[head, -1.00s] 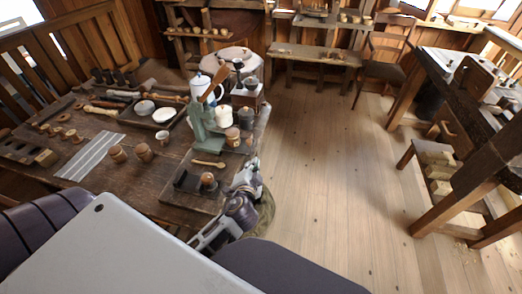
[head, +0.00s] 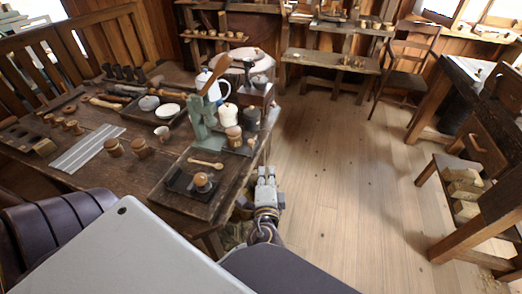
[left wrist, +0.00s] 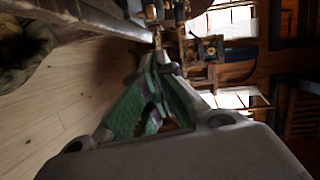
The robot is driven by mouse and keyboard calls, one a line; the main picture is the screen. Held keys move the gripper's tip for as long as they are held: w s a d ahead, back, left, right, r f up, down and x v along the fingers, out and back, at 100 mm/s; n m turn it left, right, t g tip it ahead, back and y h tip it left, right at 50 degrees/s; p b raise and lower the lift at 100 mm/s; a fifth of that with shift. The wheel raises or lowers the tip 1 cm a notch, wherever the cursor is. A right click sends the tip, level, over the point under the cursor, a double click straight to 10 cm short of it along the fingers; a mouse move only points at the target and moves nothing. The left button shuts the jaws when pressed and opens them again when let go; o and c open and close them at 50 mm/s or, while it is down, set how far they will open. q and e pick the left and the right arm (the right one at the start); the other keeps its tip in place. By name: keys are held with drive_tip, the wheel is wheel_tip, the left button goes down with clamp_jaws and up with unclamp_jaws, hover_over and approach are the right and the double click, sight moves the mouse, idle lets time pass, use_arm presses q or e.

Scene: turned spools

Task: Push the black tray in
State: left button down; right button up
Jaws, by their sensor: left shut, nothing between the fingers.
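A dark, low-sided tray (head: 222,196) lies on the near right corner of the wooden table, close to its edge. A small brown turned spool (head: 202,181), a wooden spoon (head: 206,163) and a small black block-like piece (head: 178,183) are on it. A second dark tray (head: 143,117) with pale bowls lies further back. My left gripper (head: 266,178) is off the table's right side, apart from the near tray. In the left wrist view its green fingers (left wrist: 163,68) come together, shut and empty. My right gripper is out of view.
A green stand (head: 200,120), a white jug (head: 212,88) and several jars stand just behind the near tray. The wooden table (head: 100,172) also holds several spools. Open plank floor (head: 335,180) lies to the right, with a workbench (head: 480,150) beyond.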

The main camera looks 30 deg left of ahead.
sight(234, 142)
use_arm(q)
drive_tip(key=shift+w+a, duration=0.1)
drive_tip(key=shift+w, duration=0.05)
drive_tip(key=s+a+x, duration=0.1)
drive_tip(key=a+x, duration=0.1)
drive_tip(key=x, duration=1)
drive_tip(key=shift+a+f+p, duration=0.15)
drive_tip(key=shift+a+p, duration=0.15)
drive_tip(key=shift+a, duration=0.05)
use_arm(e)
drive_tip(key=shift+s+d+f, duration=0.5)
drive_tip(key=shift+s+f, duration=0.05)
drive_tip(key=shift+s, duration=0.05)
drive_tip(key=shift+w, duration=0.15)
use_arm(q)
drive_tip(key=a, duration=0.3)
drive_tip(key=s+a+p, duration=0.1)
drive_tip(key=a, duration=0.2)
drive_tip(key=s+a+p, duration=0.1)
drive_tip(key=a, duration=0.2)
drive_tip(key=shift+s+a, duration=0.2)
drive_tip(key=shift+a, duration=0.15)
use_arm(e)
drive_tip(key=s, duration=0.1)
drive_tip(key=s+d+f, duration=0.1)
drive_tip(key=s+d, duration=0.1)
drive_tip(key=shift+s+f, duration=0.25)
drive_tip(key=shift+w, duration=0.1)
